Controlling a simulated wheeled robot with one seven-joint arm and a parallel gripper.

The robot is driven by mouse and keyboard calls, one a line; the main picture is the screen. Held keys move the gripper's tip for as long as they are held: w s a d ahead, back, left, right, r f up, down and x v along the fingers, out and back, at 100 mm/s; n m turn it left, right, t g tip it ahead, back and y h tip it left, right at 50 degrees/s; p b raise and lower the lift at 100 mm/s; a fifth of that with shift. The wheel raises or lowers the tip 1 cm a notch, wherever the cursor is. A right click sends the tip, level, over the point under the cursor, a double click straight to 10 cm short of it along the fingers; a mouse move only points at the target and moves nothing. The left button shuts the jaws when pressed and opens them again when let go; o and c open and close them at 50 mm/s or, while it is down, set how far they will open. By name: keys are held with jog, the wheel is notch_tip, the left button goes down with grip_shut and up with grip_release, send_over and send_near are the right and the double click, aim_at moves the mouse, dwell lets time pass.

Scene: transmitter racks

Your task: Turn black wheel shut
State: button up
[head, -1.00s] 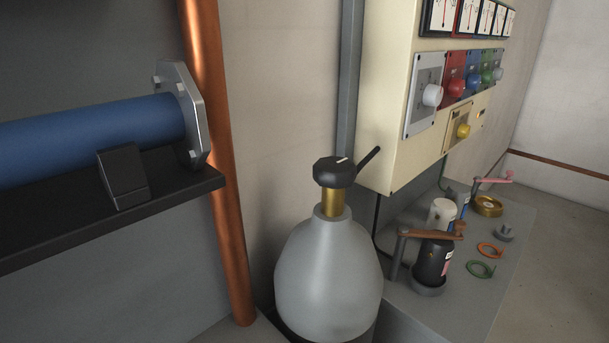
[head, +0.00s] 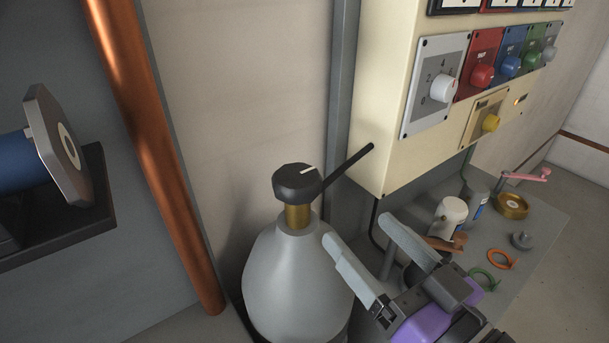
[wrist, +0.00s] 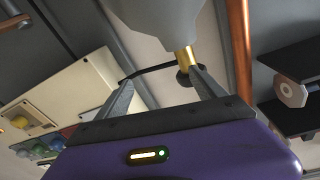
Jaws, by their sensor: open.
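The black wheel (head: 297,183) sits on a brass neck (head: 298,215) on top of a grey rounded cylinder (head: 290,280) in the head view. It has a white mark on top and a black lever (head: 347,167) reaching to the upper right. My gripper (head: 362,246) is open and empty, in front and to the right of the cylinder, lower than the wheel. In the wrist view the black wheel (wrist: 189,77) and brass neck (wrist: 186,58) show beyond the open fingers (wrist: 163,90), close to the right finger, which partly covers the wheel.
A cream panel (head: 385,160) with several coloured knobs stands right of the lever. A grey bench (head: 545,215) below it holds a white canister (head: 450,213), a brass dish (head: 511,205) and rings. A copper pipe (head: 160,160) and blue pipe (head: 14,165) are at left.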

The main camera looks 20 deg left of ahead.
aim_at(314, 194)
jog(key=a+r+n+g, duration=0.1)
jog(key=s+r+n+g+y, duration=0.1)
jog(key=r+n, duration=0.1)
jog(key=a+r+n+g, duration=0.1)
jog(key=r, duration=0.1)
jog(key=shift+s+a+g, duration=0.3)
jog(key=shift+a, duration=0.05)
jog(key=shift+s+a+r+n+g+p, duration=0.15)
jog(key=shift+a+r+n+g+p, duration=0.05)
jog(key=shift+a+n+g+p, duration=0.25)
jog(key=p+x, duration=0.2)
jog(key=x, duration=0.5)
jog(key=shift+a, duration=0.1)
jog(key=c, duration=1.4)
jog(key=shift+o, duration=0.2)
jog(key=shift+r+t, duration=0.1)
jog(key=shift+t, duration=0.15)
